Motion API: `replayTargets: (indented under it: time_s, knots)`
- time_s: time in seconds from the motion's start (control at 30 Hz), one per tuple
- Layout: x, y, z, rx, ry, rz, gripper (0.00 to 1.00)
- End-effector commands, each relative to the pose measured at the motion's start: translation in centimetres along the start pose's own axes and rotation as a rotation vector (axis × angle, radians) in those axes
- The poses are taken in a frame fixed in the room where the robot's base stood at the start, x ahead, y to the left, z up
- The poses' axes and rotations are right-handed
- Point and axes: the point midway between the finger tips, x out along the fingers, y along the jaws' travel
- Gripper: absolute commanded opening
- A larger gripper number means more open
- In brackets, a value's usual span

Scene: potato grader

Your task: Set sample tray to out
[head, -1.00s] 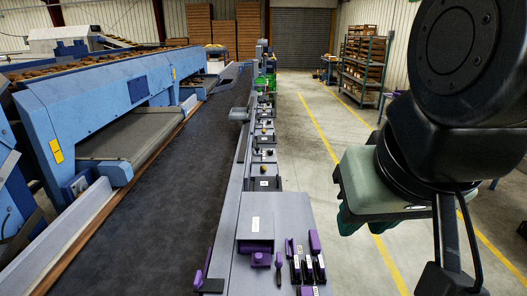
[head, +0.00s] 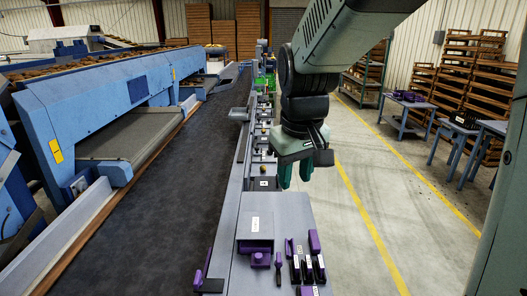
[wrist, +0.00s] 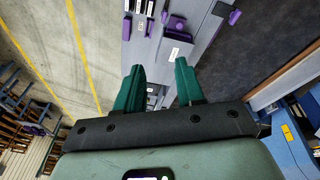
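A grey box (head: 256,226) with a white label stands on the near end of the grey ledge beside the dark belt. A purple handle (head: 261,258) shows at its front; I cannot read the label, so I cannot tell whether this is the sample tray. In the wrist view a purple handle (wrist: 176,22) shows near the top, above a white label. My gripper (head: 295,174) points down over the ledge, beyond the box and above it. In the wrist view its two green fingers (wrist: 159,86) are apart with nothing between them. It touches no handle.
Right of the box are upright purple parts (head: 315,241) and black slots (head: 308,268). Several small labelled stations (head: 263,170) line the ledge farther back. The dark belt (head: 150,205) runs along the left. Tables and racks stand right, beyond open floor (head: 375,190).

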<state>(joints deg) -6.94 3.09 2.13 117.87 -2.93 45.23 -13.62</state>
Motion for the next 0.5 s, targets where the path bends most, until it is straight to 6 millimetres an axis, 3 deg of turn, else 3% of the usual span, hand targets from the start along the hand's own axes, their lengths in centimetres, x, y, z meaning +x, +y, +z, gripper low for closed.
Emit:
replayTargets:
  time_s: [0.03,0.2,0.4,0.5]
  knots:
    - [2.5,-0.2,-1.5,-0.036,-0.031,-0.014,0.38]
    - [10.6,-1.4,-5.4,-0.163,-0.101,-0.055,0.38]
    - [20.2,-3.4,-7.3,-0.286,-0.169,-0.105,0.38]
    - [23.5,-4.3,-7.5,-0.326,-0.189,-0.123,0.38]
